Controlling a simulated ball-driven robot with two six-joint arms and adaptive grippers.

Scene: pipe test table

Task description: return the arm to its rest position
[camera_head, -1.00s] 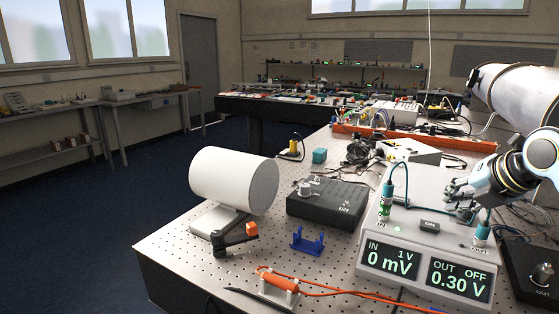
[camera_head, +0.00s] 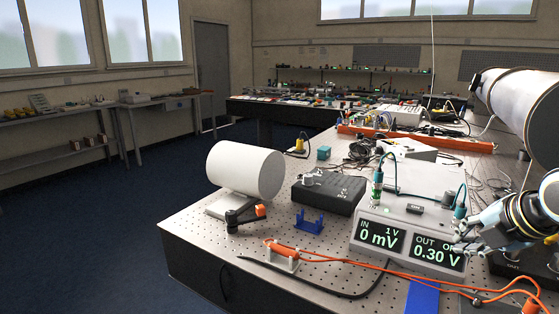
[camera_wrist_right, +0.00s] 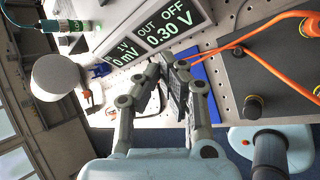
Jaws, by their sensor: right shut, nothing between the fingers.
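My right gripper (camera_head: 462,240) is at the right of the head view, in front of the right end of the grey test box (camera_head: 395,207). Its fingers are shut and hold nothing. In the right wrist view the gripper (camera_wrist_right: 170,62) shows its fingertips together, with the box's display beyond them. The rest of my right arm runs off the right edge of the head view. My left gripper is in neither view.
The box display (camera_head: 408,243) reads 0 mV and OUT OFF 0.30 V. A white cylinder (camera_head: 243,171), a black box (camera_head: 328,193) and a blue bracket (camera_head: 309,222) stand to the left. Orange cables (camera_head: 400,270) cross the front. A dark panel with knobs (camera_wrist_right: 275,75) is nearby.

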